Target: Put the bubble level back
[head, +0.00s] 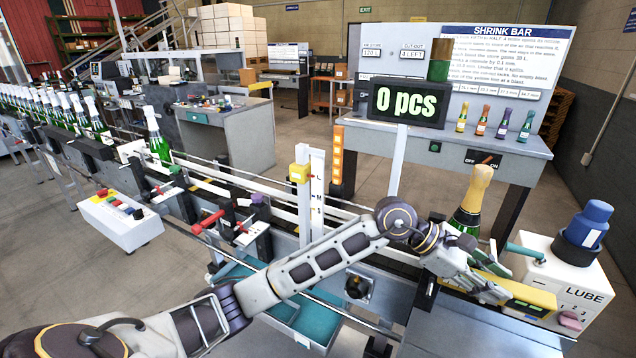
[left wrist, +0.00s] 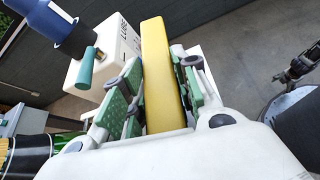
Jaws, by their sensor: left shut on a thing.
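The bubble level is a yellow bar. In the head view its yellow body (head: 523,292) shows at the lower right, beside the white LUBE box, partly covered by my left gripper (head: 492,284). In the left wrist view the level (left wrist: 162,70) runs lengthwise between the green-padded fingers of my left gripper (left wrist: 160,92), which is shut on it. I cannot tell whether the level touches the surface below. My right gripper does not show clearly in either view.
The white LUBE box (head: 560,281) carries a blue bottle (head: 588,226) and a teal nozzle (head: 526,251), close to my left gripper. A gold-topped green bottle (head: 472,203) stands just behind the gripper. The SHRINK BAR bench (head: 455,150) is behind; a conveyor line runs left.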

